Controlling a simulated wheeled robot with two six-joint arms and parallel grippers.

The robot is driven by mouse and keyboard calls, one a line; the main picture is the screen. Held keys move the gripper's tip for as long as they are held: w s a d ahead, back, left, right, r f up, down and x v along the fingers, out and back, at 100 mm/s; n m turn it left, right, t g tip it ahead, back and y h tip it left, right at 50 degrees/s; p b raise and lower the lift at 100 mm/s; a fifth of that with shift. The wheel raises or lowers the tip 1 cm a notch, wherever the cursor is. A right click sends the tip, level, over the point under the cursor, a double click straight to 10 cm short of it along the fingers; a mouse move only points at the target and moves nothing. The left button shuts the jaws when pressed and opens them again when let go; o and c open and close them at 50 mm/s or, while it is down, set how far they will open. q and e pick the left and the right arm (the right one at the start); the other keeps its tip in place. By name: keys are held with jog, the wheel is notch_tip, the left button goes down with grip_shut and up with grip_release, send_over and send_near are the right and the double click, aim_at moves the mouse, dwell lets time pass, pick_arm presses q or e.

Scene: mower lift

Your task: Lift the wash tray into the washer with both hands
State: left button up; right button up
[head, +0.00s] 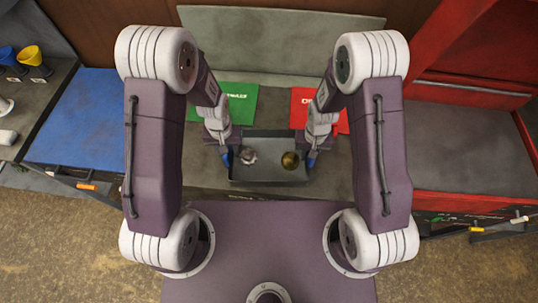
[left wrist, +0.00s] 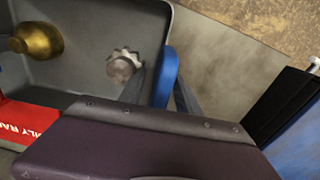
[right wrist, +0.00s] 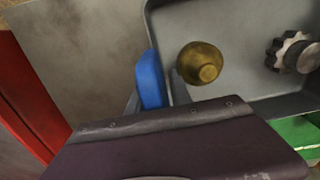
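The wash tray (head: 268,181) is a dark grey, shallow, open tray in front of me, low in the head view. It holds a grey toothed gear (head: 248,156) and a brass part (head: 290,160). The tray has blue handles at its left (left wrist: 168,76) and right (right wrist: 150,78) ends. My left gripper (head: 226,150) is at the left handle, with its fingers close on both sides of it. My right gripper (head: 311,150) is at the right handle in the same way; the fingers look closed on it. The washer is not clearly identifiable.
A green mat (head: 237,102) and a red mat (head: 303,96) lie behind the tray. A pale grey panel (head: 270,40) stands at the back. A blue surface (head: 80,120) is at left, with yellow (head: 30,55) and blue cups beyond. A red cabinet (head: 470,90) is at right.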

pick_arm(q)
jog(key=c, duration=0.7)
pick_arm(e)
grip_shut()
pick_arm(q)
grip_shut()
dwell(0.4)
